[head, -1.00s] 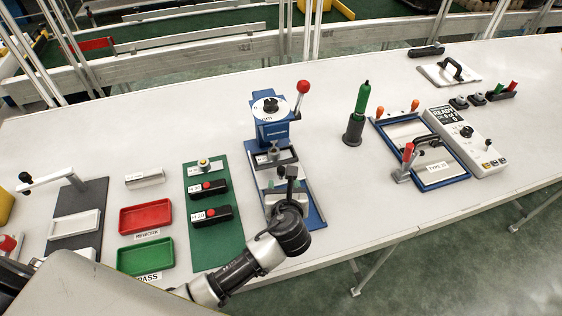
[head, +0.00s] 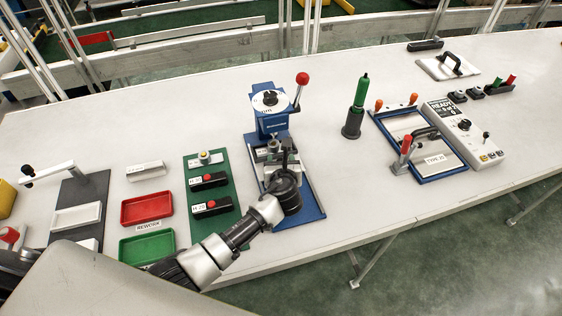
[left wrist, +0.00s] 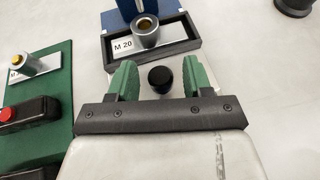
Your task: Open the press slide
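The blue press (head: 272,118) stands in the middle of the table, with a red-knobbed lever (head: 302,78) on its right. Its slide (head: 268,168) is a pale metal part on the blue base in front of the press, largely hidden by my left arm. My left gripper (head: 287,150) is over the slide. In the left wrist view, the green fingers of my left gripper (left wrist: 160,82) are apart, with a black round knob (left wrist: 160,78) between them and a gap on each side. Beyond the knob is a dark holder (left wrist: 180,50) labelled M 20 with a metal ring. My right gripper is out of view.
A green board (head: 230,225) with black blocks lies left of the press. Red (head: 147,209) and green (head: 147,247) trays are farther left. A green-handled tool (head: 356,105) stands to the right, before a blue frame (head: 440,178).

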